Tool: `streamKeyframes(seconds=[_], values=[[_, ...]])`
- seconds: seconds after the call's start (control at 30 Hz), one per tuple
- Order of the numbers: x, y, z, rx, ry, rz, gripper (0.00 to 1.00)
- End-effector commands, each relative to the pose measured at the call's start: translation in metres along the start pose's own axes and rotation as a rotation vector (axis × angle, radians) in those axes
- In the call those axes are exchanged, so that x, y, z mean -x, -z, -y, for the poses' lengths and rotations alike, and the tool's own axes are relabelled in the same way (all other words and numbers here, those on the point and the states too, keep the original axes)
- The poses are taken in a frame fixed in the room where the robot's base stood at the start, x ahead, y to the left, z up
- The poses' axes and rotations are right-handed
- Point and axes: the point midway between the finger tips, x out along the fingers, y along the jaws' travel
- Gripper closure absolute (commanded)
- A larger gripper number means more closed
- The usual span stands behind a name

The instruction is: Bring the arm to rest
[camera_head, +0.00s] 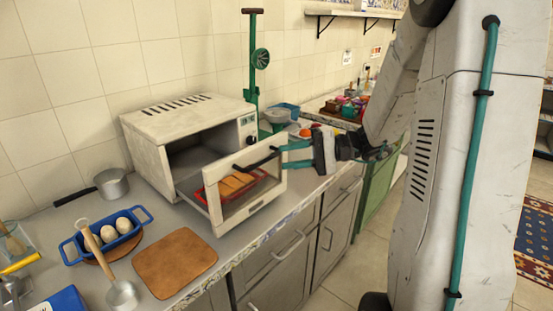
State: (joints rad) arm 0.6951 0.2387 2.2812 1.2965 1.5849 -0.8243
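My gripper (283,157) reaches in from the right with its teal fingers apart. Its fingertips are close to the right end of the black handle (256,161) on the white oven's pulled-out front (257,198). I cannot tell whether they touch the handle. My arm extends from the gripper to the upper right.
The white oven (185,125) stands open on the counter, with a red tray (205,196) of brown pieces inside its pulled-out part. A blue egg tray (78,243), a brown board (175,262) and a ladle (121,293) lie left. Floor (345,262) is clear beside the cabinets.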

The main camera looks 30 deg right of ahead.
Motion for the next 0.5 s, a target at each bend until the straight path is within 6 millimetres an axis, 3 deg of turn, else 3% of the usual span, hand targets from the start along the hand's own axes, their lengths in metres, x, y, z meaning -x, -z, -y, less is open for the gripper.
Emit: streamKeyframes(seconds=[0.13, 0.5], values=[[0.0085, 0.0002, -0.0002, 0.000, -0.001, -0.001, 0.68], [0.0087, 0.0000, -0.0002, -0.001, -0.001, 0.000, 0.68]])
